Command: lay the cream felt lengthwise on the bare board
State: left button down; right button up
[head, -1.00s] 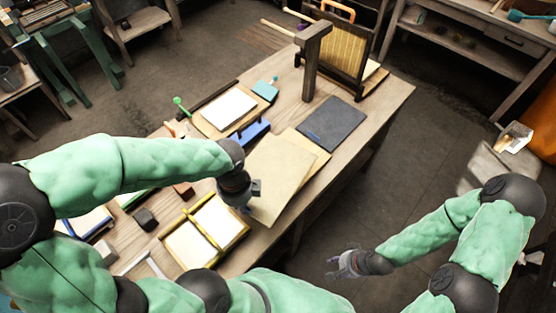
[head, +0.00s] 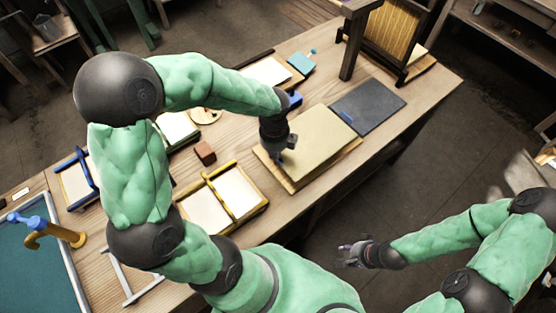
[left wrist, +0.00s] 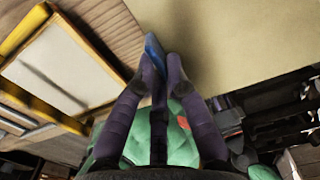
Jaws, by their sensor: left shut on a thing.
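The cream felt (head: 322,137) is a beige sheet lying over a pale wooden board (head: 328,172) on the bench. The board's edge shows along the felt's near side, and the felt hides most of it. My left gripper (head: 281,158) is at the felt's near left corner. In the left wrist view, its fingers (left wrist: 160,55) are closed together at the felt's edge (left wrist: 235,45), with a blue piece between them. The exact pinch is hard to see. My right gripper (head: 347,254) is empty, fingers apart, off the bench's near side.
A dark grey slab (head: 368,107) lies right of the felt. A yellow-barred frame (head: 222,197) with white sheets lies left of my left gripper. A wooden post (head: 355,40) and slatted mould (head: 393,38) stand at the back. A small brown block (head: 205,153) lies farther left.

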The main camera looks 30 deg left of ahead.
pick_arm(q)
jog(key=shift+w+a+f+b, duration=0.1)
jog(key=shift+w+f+b, duration=0.25)
jog(key=shift+w+f, duration=0.6)
notch_tip(320, 180, down, 3)
jog(key=shift+f+b, duration=0.2)
jog(key=shift+b, duration=0.75)
jog(key=shift+r, duration=0.1)
jog(key=c, duration=1.7)
grip_release()
jog(key=shift+f, duration=0.2)
jog(key=o, duration=0.4)
jog(key=shift+r, duration=0.1)
